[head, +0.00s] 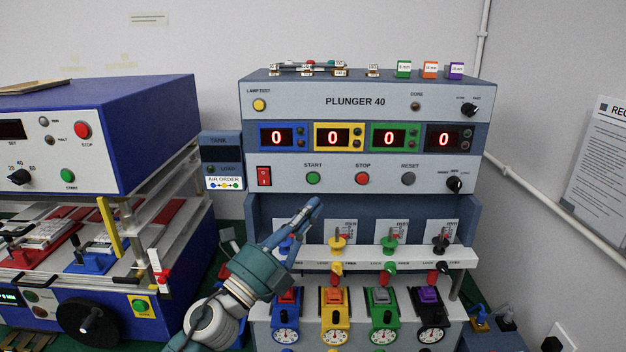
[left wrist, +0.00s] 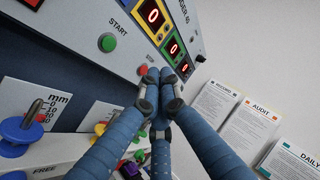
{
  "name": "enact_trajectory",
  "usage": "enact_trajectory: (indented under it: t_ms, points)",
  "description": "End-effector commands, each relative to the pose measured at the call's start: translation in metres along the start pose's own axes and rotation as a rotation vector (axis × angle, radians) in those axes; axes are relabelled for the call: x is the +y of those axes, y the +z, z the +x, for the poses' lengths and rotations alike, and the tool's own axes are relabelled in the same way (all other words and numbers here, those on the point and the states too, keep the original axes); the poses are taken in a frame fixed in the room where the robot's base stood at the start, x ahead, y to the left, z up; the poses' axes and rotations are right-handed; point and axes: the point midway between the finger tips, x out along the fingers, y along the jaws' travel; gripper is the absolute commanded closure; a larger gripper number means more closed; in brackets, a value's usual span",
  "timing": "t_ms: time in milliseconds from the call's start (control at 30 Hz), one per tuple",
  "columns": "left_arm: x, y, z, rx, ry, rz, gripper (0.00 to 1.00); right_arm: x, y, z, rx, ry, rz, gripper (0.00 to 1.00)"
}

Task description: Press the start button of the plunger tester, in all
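The plunger tester (head: 355,101), labelled PLUNGER 40, stands in the middle of the head view. Its green start button (head: 313,178) is at the left of the lower panel, under the START label; it also shows in the left wrist view (left wrist: 107,42). My left gripper (head: 314,203) is below the start button in the head view, fingers pointing up toward the panel. Its fingers are together and empty. In the left wrist view the fingertips (left wrist: 155,78) lie beside the red stop button (left wrist: 142,70), with the start button up and left. My right gripper is not in view.
The red stop button (head: 362,179) and grey reset button (head: 408,179) are right of start. A red rocker switch (head: 264,176) is left. Four displays (head: 277,138) read 0. Colored plungers (head: 388,243) stick out below. A blue machine (head: 95,135) stands left.

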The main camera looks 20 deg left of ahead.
Motion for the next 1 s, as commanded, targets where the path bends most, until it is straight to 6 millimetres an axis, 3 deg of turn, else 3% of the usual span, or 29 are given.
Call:
enact_trajectory:
  t_ms: [267,700,1000]
  points:
    - [0.007,0.006,0.007,-0.002,-0.001,-0.001,1.00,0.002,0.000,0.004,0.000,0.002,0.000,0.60]
    - [0.037,0.035,0.048,-0.003,-0.001,-0.003,1.00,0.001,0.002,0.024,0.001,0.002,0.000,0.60]
    - [0.045,0.044,0.061,-0.002,0.000,-0.003,1.00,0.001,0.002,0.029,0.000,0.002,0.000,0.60]
